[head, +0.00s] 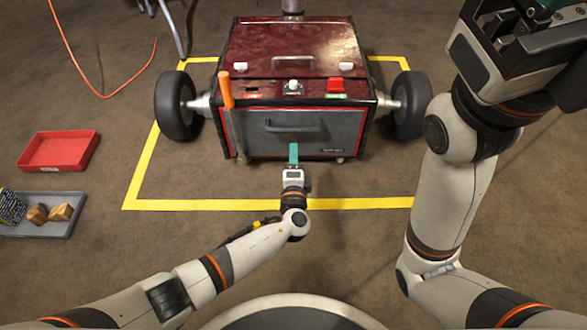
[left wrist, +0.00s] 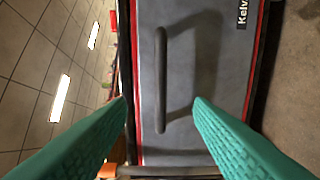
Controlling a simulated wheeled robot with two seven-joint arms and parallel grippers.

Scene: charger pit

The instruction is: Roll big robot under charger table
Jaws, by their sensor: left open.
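The big robot (head: 290,85) is a dark red wheeled box with black wheels, standing inside a yellow floor outline. Its grey front panel carries a dark bar handle (head: 290,126). My left gripper (head: 293,153) is just in front of this panel, below the handle in the head view. In the left wrist view, the teal fingers (left wrist: 160,105) are spread apart and empty, with the handle (left wrist: 161,80) ahead between them. My right gripper (head: 545,8) is raised at the upper right, largely cut off by the frame edge. I cannot identify the charger table.
Yellow tape (head: 250,205) borders the floor area. A red tray (head: 59,151) and a grey tray (head: 62,230) with wooden blocks lie at left. An orange cable (head: 80,70) and metal legs (head: 172,28) are at upper left. Floor beside the right wheel is clear.

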